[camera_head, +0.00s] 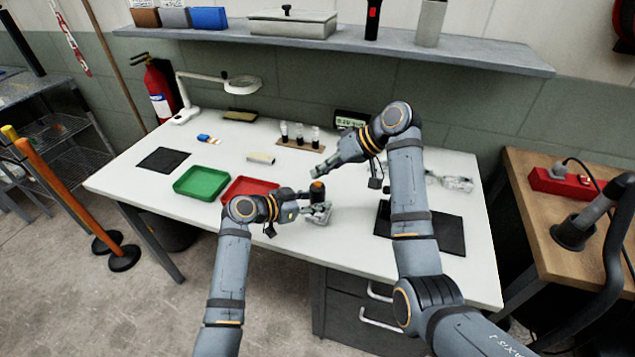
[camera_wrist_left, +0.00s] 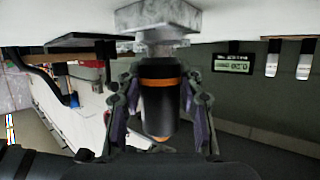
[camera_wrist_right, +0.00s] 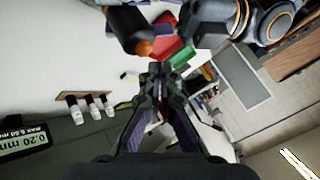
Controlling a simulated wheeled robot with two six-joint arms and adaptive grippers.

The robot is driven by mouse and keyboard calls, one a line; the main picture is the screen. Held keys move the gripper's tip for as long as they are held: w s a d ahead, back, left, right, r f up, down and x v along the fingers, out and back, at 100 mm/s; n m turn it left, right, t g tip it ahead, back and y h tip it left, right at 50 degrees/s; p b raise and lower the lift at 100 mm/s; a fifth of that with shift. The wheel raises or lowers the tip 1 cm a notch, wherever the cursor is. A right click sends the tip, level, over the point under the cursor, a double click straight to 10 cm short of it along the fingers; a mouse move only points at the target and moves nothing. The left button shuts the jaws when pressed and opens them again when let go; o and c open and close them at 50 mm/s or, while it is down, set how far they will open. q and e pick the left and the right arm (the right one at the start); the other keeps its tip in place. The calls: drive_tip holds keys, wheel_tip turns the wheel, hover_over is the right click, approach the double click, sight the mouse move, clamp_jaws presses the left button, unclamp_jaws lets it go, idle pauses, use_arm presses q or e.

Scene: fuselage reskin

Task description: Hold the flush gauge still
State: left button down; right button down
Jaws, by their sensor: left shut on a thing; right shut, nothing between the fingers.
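The flush gauge (camera_head: 317,193) is a black cylinder with an orange top and band. It stands upright above a grey metal block (camera_head: 319,216) near the table's front edge. My left gripper (camera_head: 304,207) is shut on it; in the left wrist view, which is upside down, the fingers (camera_wrist_left: 160,105) lie on both sides of the gauge (camera_wrist_left: 158,98), and the block (camera_wrist_left: 158,16) is at its foot. My right gripper (camera_head: 318,174) is shut and empty, just behind and above the gauge. In the right wrist view its closed tips (camera_wrist_right: 160,75) are near the gauge (camera_wrist_right: 128,27), apart from it.
A digital display (camera_head: 351,119) stands at the table's back; it seems to read 0.20 mm in the right wrist view (camera_wrist_right: 22,140). Green (camera_head: 202,182) and red (camera_head: 240,185) trays lie left; a dark mat (camera_head: 447,232) lies right.

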sight(321, 184)
drive_tip(key=shift+f, duration=0.4)
drive_tip(key=shift+f, duration=0.55)
idle(0.5)
drive_tip(key=shift+r, duration=1)
drive_tip(key=shift+r, duration=2.5)
